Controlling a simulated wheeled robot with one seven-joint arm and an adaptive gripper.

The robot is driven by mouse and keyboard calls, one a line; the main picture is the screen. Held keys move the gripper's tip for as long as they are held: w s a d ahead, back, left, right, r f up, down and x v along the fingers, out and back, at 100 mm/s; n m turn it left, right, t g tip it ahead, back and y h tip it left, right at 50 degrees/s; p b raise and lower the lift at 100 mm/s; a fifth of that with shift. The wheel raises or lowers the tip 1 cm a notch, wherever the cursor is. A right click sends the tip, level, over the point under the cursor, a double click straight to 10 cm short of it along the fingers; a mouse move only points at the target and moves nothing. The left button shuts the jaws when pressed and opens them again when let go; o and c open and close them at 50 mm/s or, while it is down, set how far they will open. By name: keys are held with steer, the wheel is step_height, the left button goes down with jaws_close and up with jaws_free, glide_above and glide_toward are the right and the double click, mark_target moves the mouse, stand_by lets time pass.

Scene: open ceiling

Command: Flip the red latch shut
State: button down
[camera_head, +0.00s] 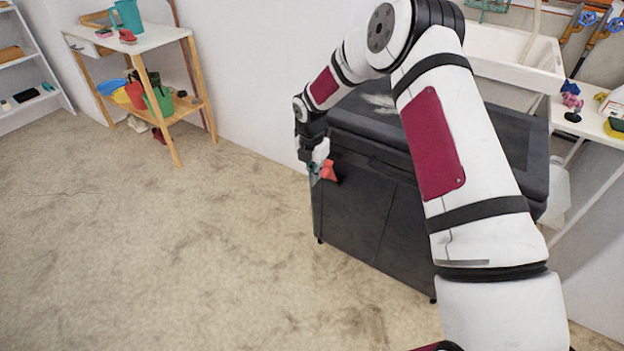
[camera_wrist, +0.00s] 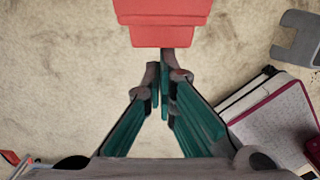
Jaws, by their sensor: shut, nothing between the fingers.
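The red latch (camera_head: 329,171) sticks out from the upper front of a dark grey chest (camera_head: 365,205), near its left end. In the wrist view the red latch (camera_wrist: 164,22) fills the top middle, just beyond my fingertips. My gripper (camera_head: 314,174) is beside the latch at its left in the head view. In the wrist view my gripper (camera_wrist: 160,88) has its green-sided fingers together with nothing between them. Whether the fingertips touch the latch cannot be told. My arm covers much of the chest's right part.
A wooden shelf table (camera_head: 155,38) with colourful buckets stands at the back left. A white sink (camera_head: 515,55) and a side table (camera_head: 590,125) are behind the chest at the right. The floor in front of the chest is clear.

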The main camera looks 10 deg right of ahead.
steer(key=shift+w+d+r+g+y+b, duration=0.8)
steer(key=shift+w+d+r+b, duration=0.1)
steer(key=shift+w+r, duration=0.1)
steer(key=shift+w+d+r+b, duration=0.65)
steer(key=shift+w+d+r, duration=0.05)
steer(key=shift+w+d, duration=0.2)
steer(key=shift+d+r, duration=0.15)
steer(key=shift+d, duration=0.05)
steer(key=shift+s+a, duration=0.1)
steer(key=shift+a, duration=0.2)
step_height(320, 180, up, 9)
steer(key=p, duration=0.1)
steer(key=shift+s+a+p, duration=0.3)
steer(key=shift+p, duration=0.1)
steer(key=shift+r, duration=0.1)
